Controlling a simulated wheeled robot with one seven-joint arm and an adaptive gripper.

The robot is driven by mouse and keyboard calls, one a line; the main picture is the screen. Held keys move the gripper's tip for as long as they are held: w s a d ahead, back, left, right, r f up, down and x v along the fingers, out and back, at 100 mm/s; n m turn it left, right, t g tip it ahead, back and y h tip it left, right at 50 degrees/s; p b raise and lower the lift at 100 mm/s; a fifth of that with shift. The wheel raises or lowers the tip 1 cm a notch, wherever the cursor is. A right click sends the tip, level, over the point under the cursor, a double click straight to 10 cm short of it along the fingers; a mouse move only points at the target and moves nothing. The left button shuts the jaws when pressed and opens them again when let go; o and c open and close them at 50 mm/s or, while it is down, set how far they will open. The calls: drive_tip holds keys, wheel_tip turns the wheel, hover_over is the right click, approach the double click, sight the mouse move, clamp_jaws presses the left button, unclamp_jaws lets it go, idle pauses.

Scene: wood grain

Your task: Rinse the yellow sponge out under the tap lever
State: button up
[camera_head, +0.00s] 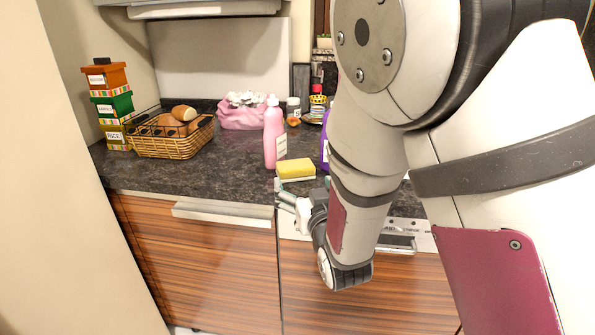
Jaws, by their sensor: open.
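The yellow sponge (296,168) lies flat near the front edge of the dark counter (228,170), with a paler layer along its lower side. My gripper (281,192) is just in front of and below the sponge, at the counter's front edge. It is small in the picture and partly hidden by my own arm. It looks empty, and the sponge rests on the counter apart from it. The tap lever does not show; my arm covers the right part of the scene.
A pink bottle (273,135) stands right behind the sponge, with a purple bottle (324,142) to its right, partly behind my arm. A wicker basket (170,141) and stacked boxes (113,107) stand at the left. A drawer handle (222,212) juts out below. The counter's front left is clear.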

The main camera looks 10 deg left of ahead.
sight(295, 164)
drive_tip(key=x, duration=1)
drive_tip(key=shift+w+d+b, duration=0.1)
drive_tip(key=shift+w+b, duration=0.25)
drive_tip(key=shift+w, duration=0.05)
drive_tip(key=c, duration=0.8)
drive_tip(key=shift+r, duration=0.2)
